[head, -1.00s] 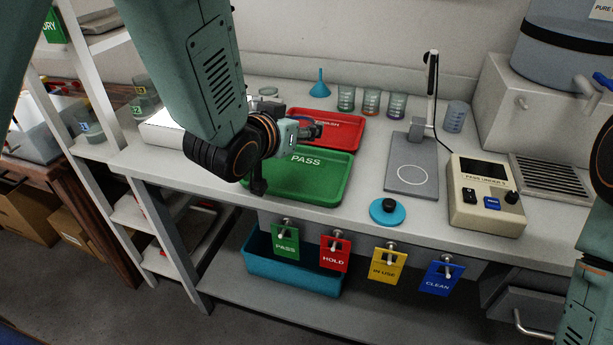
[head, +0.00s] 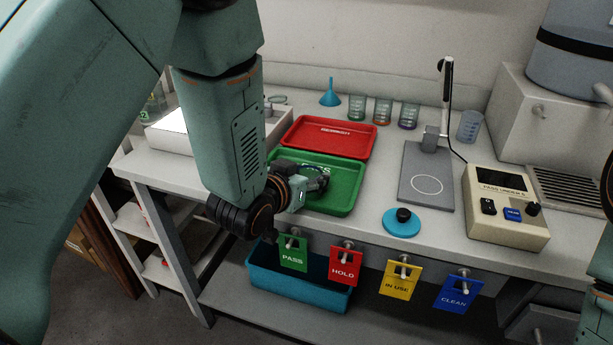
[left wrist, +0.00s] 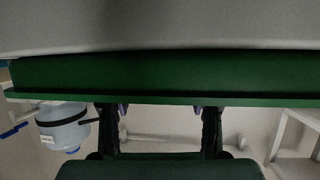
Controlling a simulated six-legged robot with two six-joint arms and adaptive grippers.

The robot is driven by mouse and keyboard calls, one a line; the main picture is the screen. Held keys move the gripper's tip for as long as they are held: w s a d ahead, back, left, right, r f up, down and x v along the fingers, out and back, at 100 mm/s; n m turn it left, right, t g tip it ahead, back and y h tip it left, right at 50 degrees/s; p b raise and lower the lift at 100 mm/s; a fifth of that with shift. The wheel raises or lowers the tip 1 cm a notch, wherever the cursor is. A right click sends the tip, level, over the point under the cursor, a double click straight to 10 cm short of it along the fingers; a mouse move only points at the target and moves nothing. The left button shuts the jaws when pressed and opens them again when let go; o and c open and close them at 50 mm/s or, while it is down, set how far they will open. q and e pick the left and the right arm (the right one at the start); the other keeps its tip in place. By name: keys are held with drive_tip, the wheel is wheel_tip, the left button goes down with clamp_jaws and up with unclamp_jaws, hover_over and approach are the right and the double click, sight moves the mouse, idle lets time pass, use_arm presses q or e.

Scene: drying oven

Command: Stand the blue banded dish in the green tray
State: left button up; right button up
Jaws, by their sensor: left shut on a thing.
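The green tray (head: 345,205), marked PASS, lies on the bench. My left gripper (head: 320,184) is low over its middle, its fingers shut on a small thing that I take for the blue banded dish. The dish is mostly hidden by the gripper, and its band cannot be made out. I cannot tell whether it touches the tray floor. My right gripper is out of view.
A red tray (head: 365,147) lies behind the green one. A blue disc with a black knob (head: 402,223), a grey stand (head: 427,185) and a beige instrument (head: 503,212) stand to the right. Several beakers and a blue funnel (head: 329,95) are behind. Hanging tags line the front edge.

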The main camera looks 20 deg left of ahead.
use_arm(q)
drive_tip(key=shift+s, duration=0.15)
drive_tip(key=o, duration=0.7)
drive_tip(key=shift+a+f, duration=0.1)
drive_tip(key=shift+a, duration=0.05)
drive_tip(key=shift+c, duration=0.2)
drive_tip(key=o, duration=0.5)
drive_tip(key=shift+c, duration=0.2)
